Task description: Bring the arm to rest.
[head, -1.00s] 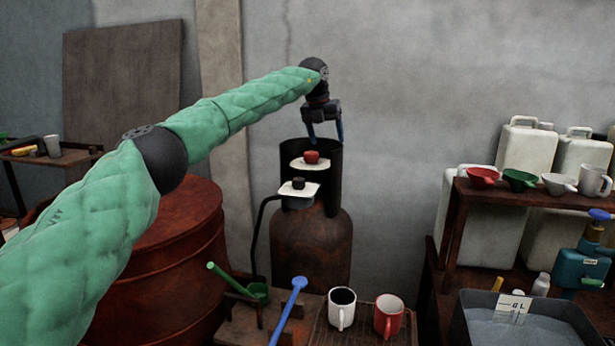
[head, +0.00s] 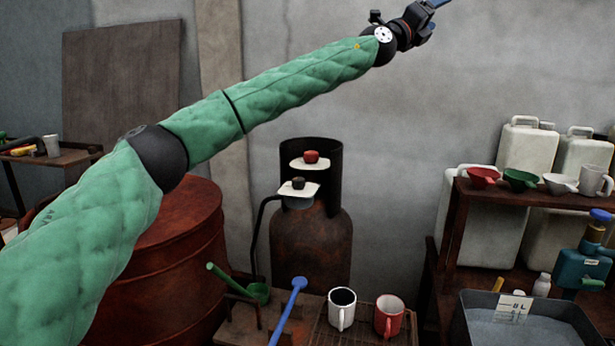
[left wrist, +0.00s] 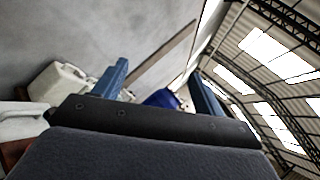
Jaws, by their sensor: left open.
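My left arm, in a green quilted sleeve, reaches up and to the right across the head view. My left gripper (head: 436,8) is raised at the top edge, high above the shelf and bench, and its tips are partly cut off there. In the left wrist view its two blue fingers (left wrist: 158,88) stand wide apart with nothing between them. The gripper is open and empty, with the wall and roof beyond. My right gripper is in neither view.
A white mug (head: 342,312) and a red mug (head: 389,318) stand on the bench. A shelf (head: 530,196) with funnels, white canisters (head: 525,145) and a grey basin (head: 468,325) are at right. Air around the gripper is clear.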

